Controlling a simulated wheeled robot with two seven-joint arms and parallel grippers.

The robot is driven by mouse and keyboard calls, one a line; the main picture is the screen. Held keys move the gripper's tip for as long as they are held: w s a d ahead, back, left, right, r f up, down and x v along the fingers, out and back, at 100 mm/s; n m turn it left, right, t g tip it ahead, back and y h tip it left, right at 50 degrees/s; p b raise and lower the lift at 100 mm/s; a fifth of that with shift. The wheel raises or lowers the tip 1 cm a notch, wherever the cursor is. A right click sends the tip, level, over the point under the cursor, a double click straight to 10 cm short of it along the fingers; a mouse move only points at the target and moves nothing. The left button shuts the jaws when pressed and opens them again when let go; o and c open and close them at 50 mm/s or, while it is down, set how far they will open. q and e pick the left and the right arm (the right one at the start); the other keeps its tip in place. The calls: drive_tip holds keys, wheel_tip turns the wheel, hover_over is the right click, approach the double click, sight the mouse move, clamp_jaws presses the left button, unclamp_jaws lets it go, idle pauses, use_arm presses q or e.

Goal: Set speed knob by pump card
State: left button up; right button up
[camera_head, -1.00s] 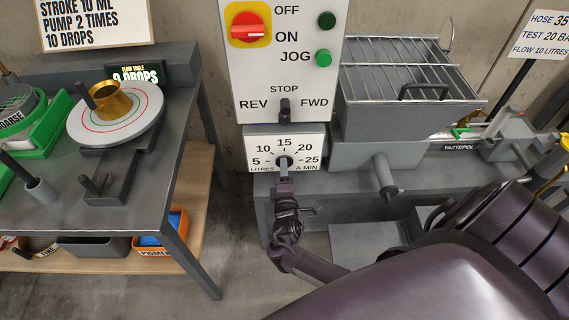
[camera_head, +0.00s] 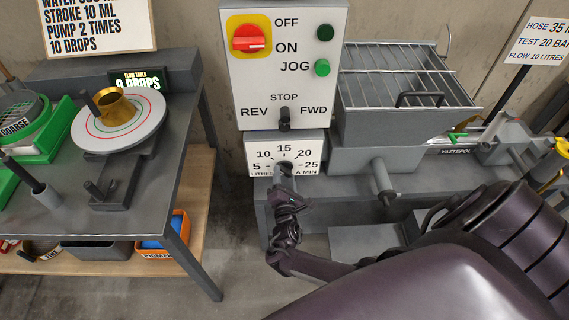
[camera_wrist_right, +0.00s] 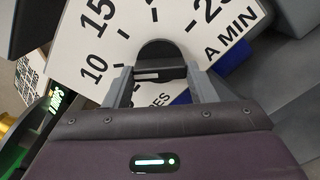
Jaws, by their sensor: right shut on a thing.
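The speed dial plate (camera_head: 261,165) has a white face marked 5 to 25 litres a min, under the control box. Its dark round speed knob (camera_wrist_right: 160,52) shows in the right wrist view, with the dial tilted there. My right gripper (camera_wrist_right: 160,76) is shut on the knob, one grey finger on each side. In the head view my right gripper (camera_head: 284,176) covers much of the knob, so I cannot tell which number it points to. The pump card (camera_head: 541,38) at upper right reads hose 35, test 20 bar, flow 10 litres. My left gripper is not in view.
The control box (camera_head: 285,85) above has a red switch (camera_head: 250,39), a green jog button (camera_head: 322,68) and a REV/FWD lever (camera_head: 284,117). A grated hopper (camera_head: 405,120) stands right. A table (camera_head: 180,165) with a flow table stands left.

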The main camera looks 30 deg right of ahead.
idle(0.5)
drive_tip(key=o, duration=1)
drive_tip(key=v, duration=0.8)
drive_tip(key=shift+d, duration=0.1)
drive_tip(key=shift+f, duration=0.1)
drive_tip(key=s+f+m+g+y, duration=0.3)
drive_tip(key=s+f+m+g, duration=0.15)
drive_tip(key=s+f, duration=0.5)
drive_tip(key=s+f+m+g+y, duration=0.3)
drive_tip(key=s+f+m, duration=0.25)
drive_tip(key=f, duration=0.75)
drive_tip(key=s+a+f+m+g+y, duration=0.1)
drive_tip(key=s+f+m+g, duration=0.1)
drive_tip(key=s, duration=0.5)
drive_tip(key=s+a+f+m+g+y, duration=0.1)
drive_tip(key=s+a+f+m+g, duration=0.1)
drive_tip(key=s, duration=0.5)
drive_tip(key=s+a+f+m+g+y, duration=0.1)
drive_tip(key=s+a+f+m+g, duration=0.1)
drive_tip(key=s+f+m, duration=0.2)
drive_tip(key=shift+s+a+f+g+y, duration=0.15)
drive_tip(key=shift+s+f+g, duration=0.05)
drive_tip(key=shift+s, duration=0.55)
drive_tip(key=shift+s+a+f+g+y, duration=0.1)
drive_tip(key=shift+s+f+g+y, duration=0.05)
drive_tip(key=shift+s, duration=0.55)
